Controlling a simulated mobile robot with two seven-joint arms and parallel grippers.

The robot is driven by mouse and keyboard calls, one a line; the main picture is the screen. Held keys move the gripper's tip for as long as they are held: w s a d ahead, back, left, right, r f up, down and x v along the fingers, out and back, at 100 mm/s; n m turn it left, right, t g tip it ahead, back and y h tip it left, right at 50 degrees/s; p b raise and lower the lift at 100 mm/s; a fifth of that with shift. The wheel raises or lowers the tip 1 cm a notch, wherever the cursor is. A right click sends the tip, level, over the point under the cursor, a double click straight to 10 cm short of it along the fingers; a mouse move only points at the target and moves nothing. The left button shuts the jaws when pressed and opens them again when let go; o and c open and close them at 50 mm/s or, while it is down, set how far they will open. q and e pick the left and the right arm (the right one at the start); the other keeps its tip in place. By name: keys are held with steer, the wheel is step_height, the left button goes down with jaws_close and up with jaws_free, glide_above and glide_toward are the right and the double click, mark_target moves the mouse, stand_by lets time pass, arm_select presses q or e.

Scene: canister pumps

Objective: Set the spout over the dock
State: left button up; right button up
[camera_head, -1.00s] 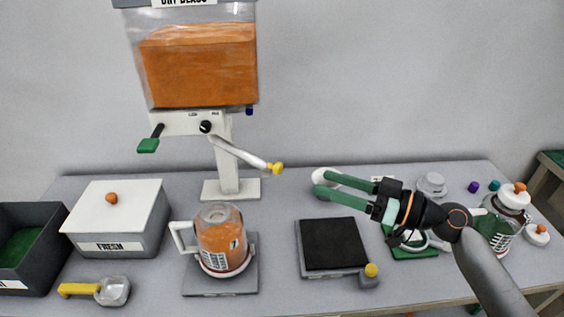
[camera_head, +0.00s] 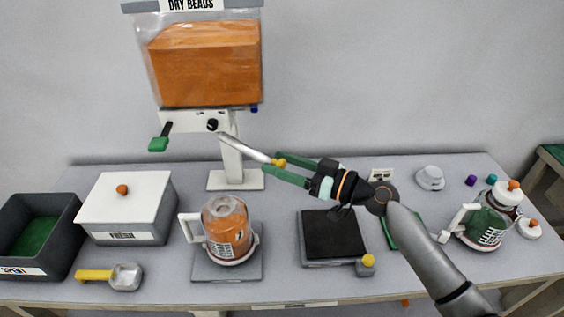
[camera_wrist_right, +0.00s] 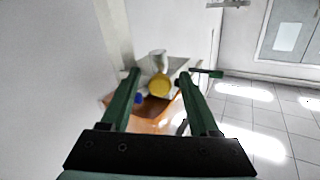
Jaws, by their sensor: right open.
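The spout (camera_head: 246,149) is a slim white tube with a yellow tip (camera_head: 279,162). It slants down to the right from the dispenser's white head (camera_head: 195,123). My right gripper (camera_head: 272,164) is open, its green fingers at the yellow tip. In the right wrist view the yellow tip (camera_wrist_right: 159,84) shows between the fingers; contact cannot be told. A jug of orange beads (camera_head: 227,228) stands on a grey square base (camera_head: 228,272) below left of the spout. A black-topped pad (camera_head: 333,235) with a yellow knob lies to its right. Which is the dock is not marked. My left gripper is not in view.
The bead hopper (camera_head: 205,66) rises above the spout. A white-lidded box (camera_head: 126,205), dark bin (camera_head: 34,235) and yellow-handled scoop (camera_head: 112,276) lie at left. A green jug (camera_head: 486,222) and white lidded items stand at right. The table between spout and pad is clear.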

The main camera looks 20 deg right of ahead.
steer(key=shift+c, duration=0.4)
jaws_close()
stand_by(0.9)
